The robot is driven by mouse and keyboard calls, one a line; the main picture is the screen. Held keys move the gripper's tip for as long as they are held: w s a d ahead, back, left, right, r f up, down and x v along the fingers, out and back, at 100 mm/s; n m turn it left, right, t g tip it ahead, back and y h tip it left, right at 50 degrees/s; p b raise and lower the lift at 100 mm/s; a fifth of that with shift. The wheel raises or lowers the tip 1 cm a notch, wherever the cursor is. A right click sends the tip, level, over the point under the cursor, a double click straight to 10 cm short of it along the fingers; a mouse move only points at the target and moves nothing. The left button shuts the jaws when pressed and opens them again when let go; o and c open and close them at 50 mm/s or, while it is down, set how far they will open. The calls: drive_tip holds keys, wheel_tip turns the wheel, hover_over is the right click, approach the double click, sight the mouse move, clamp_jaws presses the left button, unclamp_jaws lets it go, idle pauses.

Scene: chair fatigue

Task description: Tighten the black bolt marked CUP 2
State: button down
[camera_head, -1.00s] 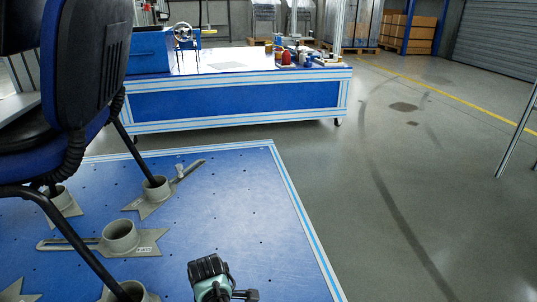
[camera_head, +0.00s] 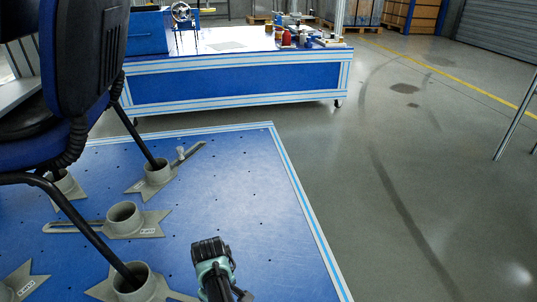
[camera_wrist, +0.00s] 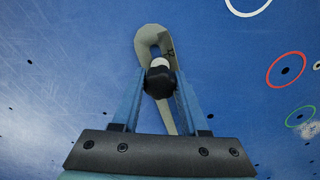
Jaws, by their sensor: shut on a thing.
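My gripper (camera_wrist: 161,76) shows in the wrist view with two blue fingers closed on a black bolt (camera_wrist: 160,87). A pale round tip shows just above the bolt. The bolt sits over a grey slotted bracket (camera_wrist: 148,38) on the blue surface; whether it touches the bracket is unclear. I cannot read a CUP 2 mark. In the head view, a grey cup fixture (camera_head: 123,217) with a slotted arm and a small label stands around mid-platform. Other cup fixtures (camera_head: 157,174) hold or surround black chair legs. The head view shows my teal and black arm part, but not the fingertips.
A blue chair (camera_head: 85,70) with black legs stands at the left on the blue platform (camera_head: 240,190), which has small holes. A blue bench (camera_head: 230,95) with bottles and tools stands behind. Coloured rings (camera_wrist: 286,70) mark holes in the wrist view.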

idle(0.3)
drive_tip(key=m, duration=0.4)
drive_tip(key=shift+p, duration=0.3)
drive_tip(key=shift+c, duration=2.2)
unclamp_jaws()
drive_tip(key=n, duration=0.3)
drive_tip(key=shift+n, duration=0.4)
